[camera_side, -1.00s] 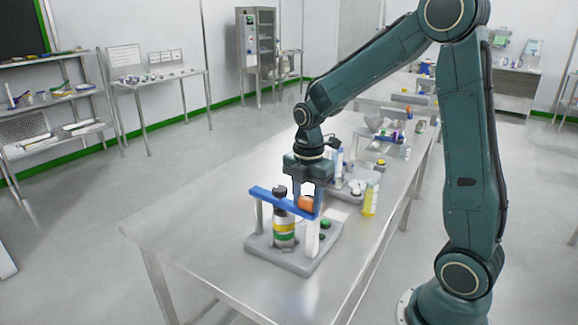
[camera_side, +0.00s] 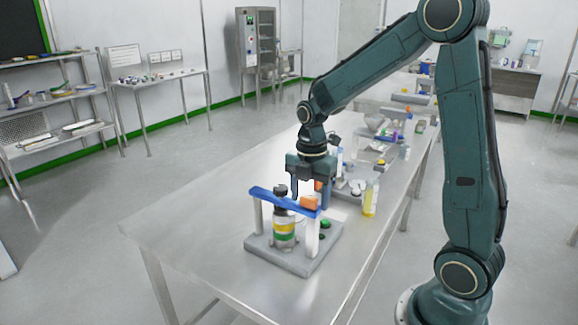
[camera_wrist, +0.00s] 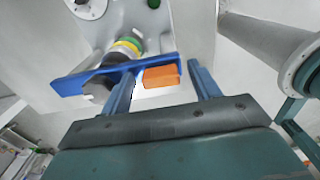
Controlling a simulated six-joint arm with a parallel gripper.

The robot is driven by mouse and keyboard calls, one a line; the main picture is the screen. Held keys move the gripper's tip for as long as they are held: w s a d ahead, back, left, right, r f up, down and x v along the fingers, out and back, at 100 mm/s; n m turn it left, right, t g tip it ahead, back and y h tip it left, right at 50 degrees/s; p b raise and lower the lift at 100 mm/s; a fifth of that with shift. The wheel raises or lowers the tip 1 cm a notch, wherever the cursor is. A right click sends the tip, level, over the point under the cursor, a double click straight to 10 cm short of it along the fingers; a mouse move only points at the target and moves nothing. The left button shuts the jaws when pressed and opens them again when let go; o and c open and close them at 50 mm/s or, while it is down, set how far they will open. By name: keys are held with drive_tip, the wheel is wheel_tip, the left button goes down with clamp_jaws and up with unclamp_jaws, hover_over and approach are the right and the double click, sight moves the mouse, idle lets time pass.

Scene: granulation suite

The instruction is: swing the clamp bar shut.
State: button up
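The clamp bar (camera_side: 270,195) is blue and spans from one white post to the other on a grey base (camera_side: 275,256). An orange tab (camera_side: 309,203) is on it near its right end. A bottle (camera_side: 284,232) with yellow and green bands stands between the posts; its dark cap is by the bar. The bar also shows in the wrist view (camera_wrist: 75,81), crossing by the bottle. My gripper (camera_wrist: 160,76) is open, with the orange tab (camera_wrist: 161,76) between its fingers and a gap beside the right finger. In the side view my gripper (camera_side: 311,196) is just above and behind the tab.
A yellow bottle (camera_side: 370,198) stands behind to the right, near other items on the steel table. The table's left front area (camera_side: 185,222) is clear.

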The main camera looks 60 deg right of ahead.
wheel_tip(320, 180, up, 14)
idle(0.9)
drive_tip(key=shift+a, duration=0.1)
drive_tip(key=s+a+f+m+t, duration=0.1)
drive_tip(key=s+a+m+t, duration=0.4)
drive_tip(key=s+a+m, duration=0.5)
drive_tip(key=shift+s+f+m+t, duration=0.2)
drive_tip(key=shift+s+m+t, duration=0.1)
drive_tip(key=shift+s+m, duration=3.35)
drive_tip(key=shift+w+m, duration=0.45)
drive_tip(key=shift+w, duration=0.05)
drive_tip(key=shift+c, duration=0.4)
